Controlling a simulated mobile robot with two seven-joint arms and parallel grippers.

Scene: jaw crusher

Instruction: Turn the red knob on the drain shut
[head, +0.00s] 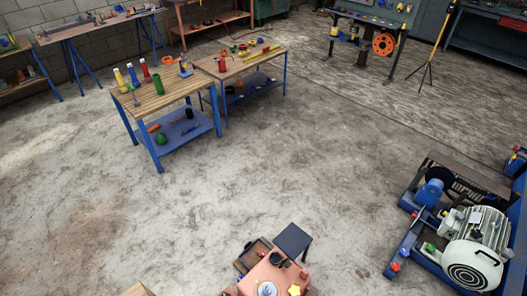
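A small red part (395,267) shows low on the near blue frame of the machine at the right. A second small red part (414,215) sits farther back on the same frame. Either could be the red knob; both are too small to tell their shape or how they are turned. I cannot make out the drain itself. Neither of my grippers is in view.
A grey-green motor (480,240) sits on the machine at the right. An orange-brown stand (262,274) with small objects is at the bottom centre. Wooden workbenches (160,96) stand at upper left. A yellow tripod (437,45) stands at upper right. The middle floor is clear.

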